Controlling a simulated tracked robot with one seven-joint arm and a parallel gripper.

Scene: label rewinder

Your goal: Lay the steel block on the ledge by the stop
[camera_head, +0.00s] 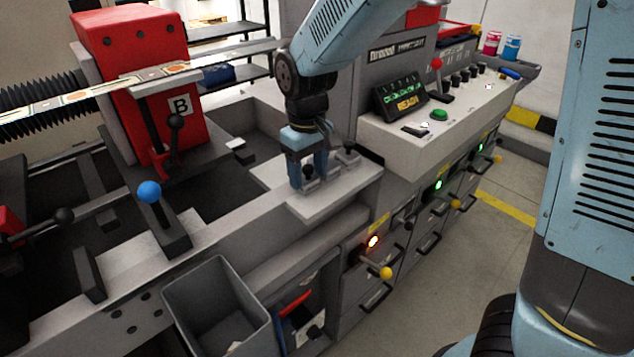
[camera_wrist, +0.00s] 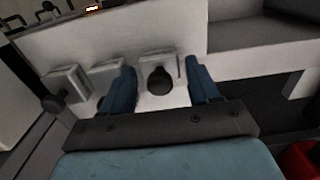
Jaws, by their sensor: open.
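My gripper (camera_head: 308,181) is open, pointing down over the pale ledge (camera_head: 340,194). In the wrist view, my gripper's blue fingers (camera_wrist: 160,67) stand apart on either side of a small grey block with a black knob (camera_wrist: 159,78), which looks like the steel block. I cannot tell whether either finger touches it. Just left of it is a plain grey block (camera_wrist: 108,73), possibly the stop. Farther left is another grey block (camera_wrist: 66,82) with a dark knob beside it. In the head view, the fingers partly hide the knobbed block.
A grey open bin (camera_head: 217,300) stands in front of the ledge. A control panel (camera_head: 405,128) rises to the right. A blue-knobbed lever (camera_head: 149,191) and red machine head (camera_head: 130,50) are left. Yellow-knobbed handles (camera_head: 385,272) stick out from the front.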

